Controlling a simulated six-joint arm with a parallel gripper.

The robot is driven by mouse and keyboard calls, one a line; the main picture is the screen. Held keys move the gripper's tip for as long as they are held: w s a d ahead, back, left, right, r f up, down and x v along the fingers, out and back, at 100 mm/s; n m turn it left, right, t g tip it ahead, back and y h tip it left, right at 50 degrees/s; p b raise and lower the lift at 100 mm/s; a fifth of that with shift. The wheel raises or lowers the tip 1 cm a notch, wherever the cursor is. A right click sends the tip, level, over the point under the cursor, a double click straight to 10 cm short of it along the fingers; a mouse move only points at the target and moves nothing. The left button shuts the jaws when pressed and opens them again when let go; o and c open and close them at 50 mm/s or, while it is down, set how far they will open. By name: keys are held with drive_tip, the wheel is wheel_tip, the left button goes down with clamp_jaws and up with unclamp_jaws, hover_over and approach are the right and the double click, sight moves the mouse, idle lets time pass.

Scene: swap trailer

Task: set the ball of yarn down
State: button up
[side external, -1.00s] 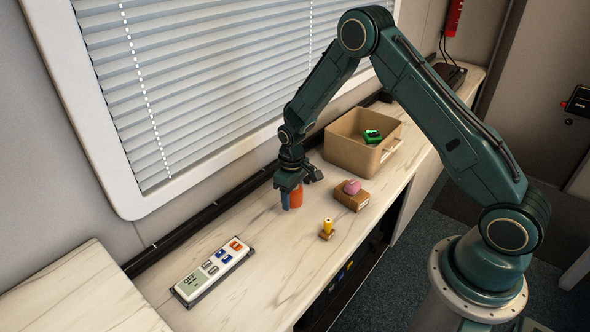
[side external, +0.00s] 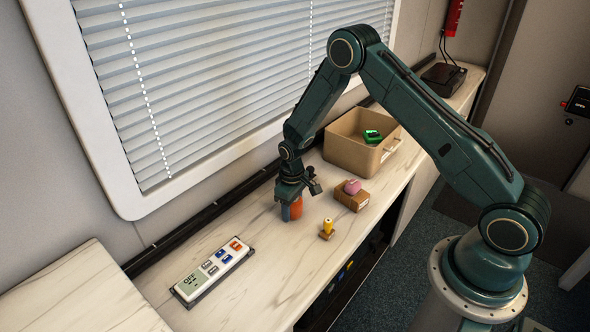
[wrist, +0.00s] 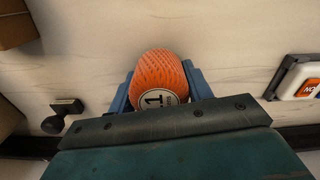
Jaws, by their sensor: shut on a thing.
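The ball of yarn (wrist: 156,76) is orange, with a round white label marked with a 1, in the wrist view. My gripper (wrist: 158,88) is shut on it, with a blue finger on each side. In the side external view the orange yarn (side external: 297,208) shows between the fingers of my gripper (side external: 290,211), low over the pale marble-look counter (side external: 265,287). I cannot tell whether the yarn touches the counter. Part of it is hidden by a finger.
A cardboard bin (side external: 352,151) with a green item (side external: 372,136) stands behind to the right. A small brown box (side external: 352,201) with a pink object (side external: 352,187) and a yellow-topped stamp-like piece (side external: 327,228) stand close by. A button panel (side external: 213,270) lies front left.

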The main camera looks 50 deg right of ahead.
drive_tip(key=shift+f, duration=0.15)
drive_tip(key=o, duration=1)
drive_tip(key=shift+c, duration=0.2)
wheel_tip(320, 180, up, 12)
drive_tip(key=shift+r, duration=0.2)
idle(0.3)
